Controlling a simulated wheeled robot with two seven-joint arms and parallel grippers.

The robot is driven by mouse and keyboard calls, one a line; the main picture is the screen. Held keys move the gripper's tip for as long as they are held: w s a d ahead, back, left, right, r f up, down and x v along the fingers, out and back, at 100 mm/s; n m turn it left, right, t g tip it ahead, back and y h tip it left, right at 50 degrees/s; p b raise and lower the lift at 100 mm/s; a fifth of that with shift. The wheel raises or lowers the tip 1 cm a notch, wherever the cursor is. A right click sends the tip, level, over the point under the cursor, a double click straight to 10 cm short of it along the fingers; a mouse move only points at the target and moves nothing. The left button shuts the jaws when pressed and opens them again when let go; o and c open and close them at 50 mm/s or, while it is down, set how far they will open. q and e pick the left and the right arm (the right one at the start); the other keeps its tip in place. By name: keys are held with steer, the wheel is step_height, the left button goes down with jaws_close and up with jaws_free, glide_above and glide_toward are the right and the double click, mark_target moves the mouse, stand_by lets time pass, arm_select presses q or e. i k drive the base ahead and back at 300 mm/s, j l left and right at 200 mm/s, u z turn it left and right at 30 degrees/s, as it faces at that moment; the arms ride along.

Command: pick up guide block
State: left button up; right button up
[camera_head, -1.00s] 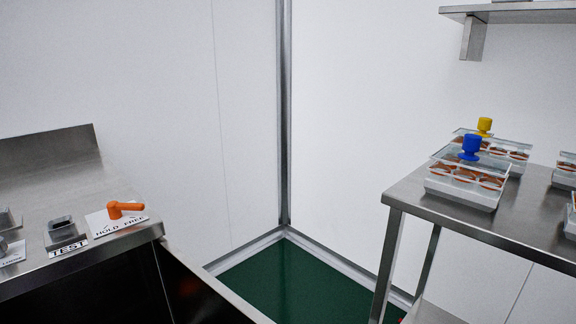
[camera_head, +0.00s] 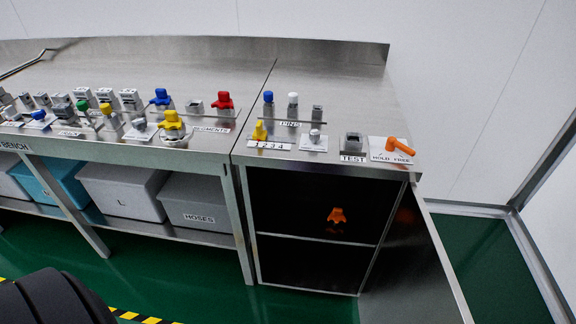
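No part is labelled as the guide block, and I cannot tell which part it is. Small grey blocks stand on the steel bench (camera_head: 190,75), several with coloured tops. Among them are a red-topped part (camera_head: 223,100), a blue-topped part (camera_head: 161,97) and a yellow-topped part (camera_head: 172,120). A grey block (camera_head: 353,142) stands behind the TEST label. An orange handle (camera_head: 400,146) lies on the HOLD FREE plate. An orange knobbed part (camera_head: 337,215) is inside the dark open cabinet under the bench's right end. Neither of my grippers is in view.
Blue and white pin parts (camera_head: 293,104) stand near the PINS label. Grey bins, one marked HOSES (camera_head: 198,212), sit on the lower shelf. The cabinet door (camera_head: 415,255) stands open at right. Green floor lies in front, with a yellow-black stripe (camera_head: 140,317).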

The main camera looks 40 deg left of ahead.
mark_target(64, 110)
steer(key=k+j+u, duration=0.15)
steer(key=u, duration=2.25)
